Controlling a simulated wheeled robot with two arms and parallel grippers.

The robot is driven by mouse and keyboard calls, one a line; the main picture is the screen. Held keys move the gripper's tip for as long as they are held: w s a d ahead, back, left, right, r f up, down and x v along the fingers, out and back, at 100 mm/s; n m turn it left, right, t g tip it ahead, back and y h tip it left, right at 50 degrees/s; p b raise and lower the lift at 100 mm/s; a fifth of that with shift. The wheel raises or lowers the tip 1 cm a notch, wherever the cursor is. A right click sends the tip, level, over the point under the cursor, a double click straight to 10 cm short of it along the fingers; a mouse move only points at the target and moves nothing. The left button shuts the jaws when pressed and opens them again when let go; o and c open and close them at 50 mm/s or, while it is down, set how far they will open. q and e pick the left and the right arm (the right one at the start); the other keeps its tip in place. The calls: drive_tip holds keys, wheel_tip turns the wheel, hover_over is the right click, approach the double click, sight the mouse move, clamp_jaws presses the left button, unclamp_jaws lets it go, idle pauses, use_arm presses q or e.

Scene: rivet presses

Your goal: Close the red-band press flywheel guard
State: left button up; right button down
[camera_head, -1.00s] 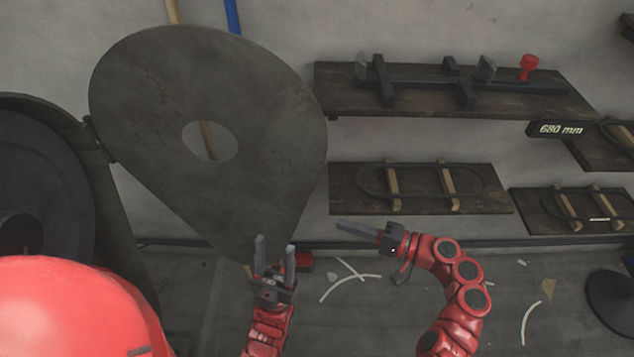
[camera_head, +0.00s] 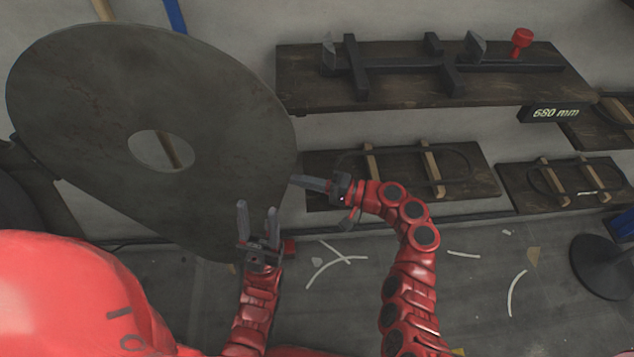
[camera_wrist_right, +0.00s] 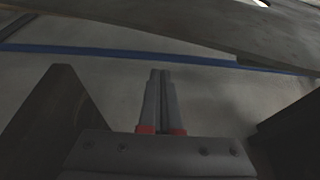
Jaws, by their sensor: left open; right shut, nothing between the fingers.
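The flywheel guard (camera_head: 90,110) is a large dark grey teardrop plate with a round hole, standing swung out at the left of the head view. A dark part of the press (camera_head: 40,190) shows behind its left edge. No red band is visible. My left gripper (camera_head: 258,208) is open, its fingers pointing up in front of the guard's lower right part, with nothing between them. My right gripper (camera_head: 293,180) is shut and empty, its tips at the guard's right edge in the picture; contact cannot be told. Its shut fingers also show in the right wrist view (camera_wrist_right: 160,75).
A wall shelf (camera_head: 400,95) with dark metal fixtures and a red knob (camera_head: 521,42) is at upper right. Lower boards hold curved bands on wooden pegs. A dark round base (camera_head: 603,268) and pale strips are on the surface below.

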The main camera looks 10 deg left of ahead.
drive_tip(key=shift+s+a, duration=0.3)
drive_tip(key=shift+s, duration=0.6)
drive_tip(key=shift+s+a, duration=0.3)
drive_tip(key=shift+s, duration=0.6)
drive_tip(key=shift+s, duration=0.15)
